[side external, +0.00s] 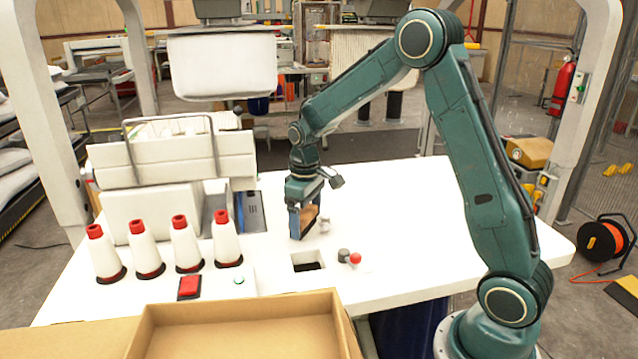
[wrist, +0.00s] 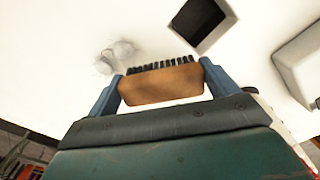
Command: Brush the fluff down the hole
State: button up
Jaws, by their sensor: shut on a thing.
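My gripper (side external: 305,222) is shut on a brush (wrist: 160,85) with a wooden body and dark bristles, held between blue fingers. The brush also shows in the side view (side external: 309,214), low over the white table. A small pale grey tuft of fluff (side external: 324,226) lies just right of the brush; in the wrist view the fluff (wrist: 116,55) is left of the bristles, apart from them. The square dark hole (side external: 307,266) is in the tabletop, nearer the side camera than the brush. In the wrist view the hole (wrist: 197,22) is beyond the bristles to the upper right.
A red ball-topped knob (side external: 355,259) and a dark grey knob (side external: 343,255) stand right of the hole. Several thread cones (side external: 145,248), a red button (side external: 189,287) and a sewing machine (side external: 175,160) are to the left. A cardboard box (side external: 240,325) is in front. The table's right side is clear.

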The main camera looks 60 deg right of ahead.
jog(key=shift+w+r, duration=0.1)
jog(key=shift+r, duration=0.15)
jog(key=shift+w+r, duration=0.1)
jog(key=shift+r, duration=0.2)
jog(key=shift+r, duration=0.15)
jog(key=shift+d, duration=0.1)
dwell(1.1)
jog(key=d+m, duration=0.1)
jog(key=w+d+m, duration=0.1)
jog(key=m, duration=0.1)
jog(key=shift+w+d+r+m, duration=0.1)
jog(key=shift+d+m, duration=0.05)
jog(key=shift+m, duration=0.15)
jog(key=d+m, duration=0.2)
jog(key=m, duration=0.1)
jog(key=w+d+m, duration=0.1)
jog(key=d+m, duration=0.1)
jog(key=m, duration=0.1)
jog(key=w+d+m, duration=0.1)
jog(key=d+m, duration=0.1)
jog(key=m, duration=0.1)
jog(key=shift+w+d+r+m, duration=0.1)
jog(key=shift+d+r+m, duration=0.2)
jog(key=shift+m, duration=0.1)
jog(key=shift+w+d+m, duration=0.2)
jog(key=shift+d+m, duration=0.7)
jog(key=shift+m, duration=0.5)
jog(key=shift+f, duration=0.4)
jog(key=shift+f, duration=0.35)
